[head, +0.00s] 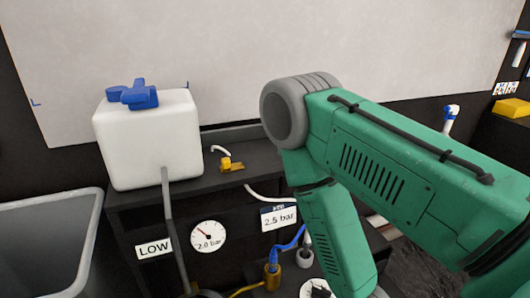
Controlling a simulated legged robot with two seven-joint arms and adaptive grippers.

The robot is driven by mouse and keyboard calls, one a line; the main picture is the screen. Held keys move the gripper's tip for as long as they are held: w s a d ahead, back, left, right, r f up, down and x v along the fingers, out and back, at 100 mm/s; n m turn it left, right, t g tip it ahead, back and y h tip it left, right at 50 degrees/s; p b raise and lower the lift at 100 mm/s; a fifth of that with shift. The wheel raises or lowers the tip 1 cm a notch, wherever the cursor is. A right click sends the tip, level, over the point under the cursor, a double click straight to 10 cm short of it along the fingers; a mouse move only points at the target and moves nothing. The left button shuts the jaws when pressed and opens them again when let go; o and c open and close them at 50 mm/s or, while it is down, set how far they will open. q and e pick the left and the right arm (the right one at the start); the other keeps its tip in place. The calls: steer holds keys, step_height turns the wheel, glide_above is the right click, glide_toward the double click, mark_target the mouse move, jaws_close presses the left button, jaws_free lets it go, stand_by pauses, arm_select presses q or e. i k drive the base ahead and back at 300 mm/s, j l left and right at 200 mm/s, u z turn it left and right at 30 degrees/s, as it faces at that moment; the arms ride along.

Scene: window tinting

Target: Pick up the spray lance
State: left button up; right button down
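I cannot clearly make out the spray lance in the head view. A thin grey rod or tube (174,225) runs down from the front of the white tank (148,140) past the bench front; I cannot tell whether it is the lance or a pipe. My green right arm comes in from the right and bends down over the bench, covering much of its right side. Its gripper is below the frame or hidden. My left arm and gripper are not in view.
The tank has a blue cap (133,95). A gauge (208,237), a 2.5 bar label (278,217) and a LOW label (154,248) mark the bench front. A brass fitting (272,276) has a blue hose. A grey bin (50,245) stands left; a yellow block (511,108) lies far right.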

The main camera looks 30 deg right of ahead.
mark_target(307, 243)
steer(key=k+l+z, duration=0.1)
steer(key=l+z, duration=0.7)
